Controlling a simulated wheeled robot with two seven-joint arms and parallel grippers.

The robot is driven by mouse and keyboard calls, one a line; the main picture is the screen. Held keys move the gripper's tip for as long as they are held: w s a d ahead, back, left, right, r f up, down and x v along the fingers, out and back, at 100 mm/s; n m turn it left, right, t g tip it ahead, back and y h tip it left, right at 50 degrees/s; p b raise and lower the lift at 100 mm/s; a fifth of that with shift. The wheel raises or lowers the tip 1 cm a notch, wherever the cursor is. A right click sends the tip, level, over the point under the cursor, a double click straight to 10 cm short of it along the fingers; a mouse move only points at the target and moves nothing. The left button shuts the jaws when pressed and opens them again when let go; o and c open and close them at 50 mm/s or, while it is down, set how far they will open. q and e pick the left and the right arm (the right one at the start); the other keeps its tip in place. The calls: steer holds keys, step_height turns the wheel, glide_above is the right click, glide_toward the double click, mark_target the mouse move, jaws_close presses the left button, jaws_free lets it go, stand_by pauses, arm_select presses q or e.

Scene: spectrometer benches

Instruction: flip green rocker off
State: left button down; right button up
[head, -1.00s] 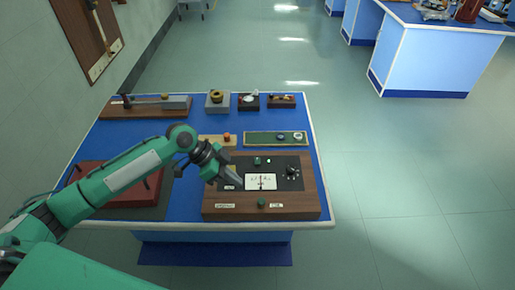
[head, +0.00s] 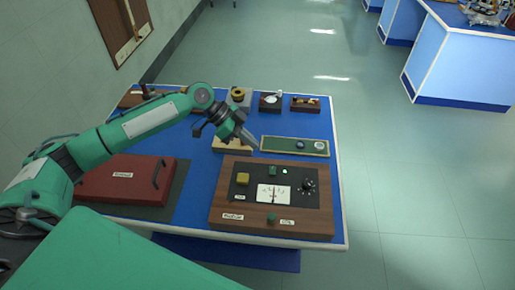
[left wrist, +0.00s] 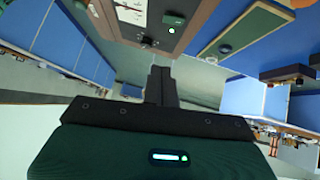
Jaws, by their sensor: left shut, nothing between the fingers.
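The green rocker (head: 272,171) sits on the dark panel of a wooden instrument box (head: 225,205), above a white meter (head: 273,194). A small green lamp (head: 285,171) glows just right of it. The rocker also shows at the top of the left wrist view (left wrist: 174,19), with the lit lamp beside it. My left gripper (head: 256,145) is shut and empty. It hangs above the bench behind the box, apart from the rocker. Its closed fingers (left wrist: 161,82) fill the middle of the left wrist view. Which way the rocker is tilted is too small to tell. My right gripper does not show.
The box also carries a yellow button (head: 243,179), a black dial (head: 308,186) and a green knob (head: 272,217) at its front. A red case (head: 125,182) lies to its left. A green tray (head: 268,145) and several small devices stand behind. Clear floor lies right of the bench.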

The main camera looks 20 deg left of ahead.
arm_select(q)
steer(key=p, duration=0.3)
glide_above(275, 174)
steer(key=a, duration=0.2)
steer(key=f, duration=0.6)
steer(key=shift+w+d, duration=0.15)
steer(key=shift+w, duration=0.05)
steer(key=shift+s+f+p, duration=0.2)
steer(key=shift+f+p, duration=0.15)
steer(key=shift+f, duration=0.9)
steer(key=shift+s+f, duration=0.1)
steer(key=shift+f, duration=0.65)
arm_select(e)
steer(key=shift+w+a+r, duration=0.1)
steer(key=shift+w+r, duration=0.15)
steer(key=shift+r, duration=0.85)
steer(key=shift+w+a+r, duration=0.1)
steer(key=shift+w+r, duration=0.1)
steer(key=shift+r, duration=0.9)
arm_select(q)
steer(key=shift+f, duration=0.1)
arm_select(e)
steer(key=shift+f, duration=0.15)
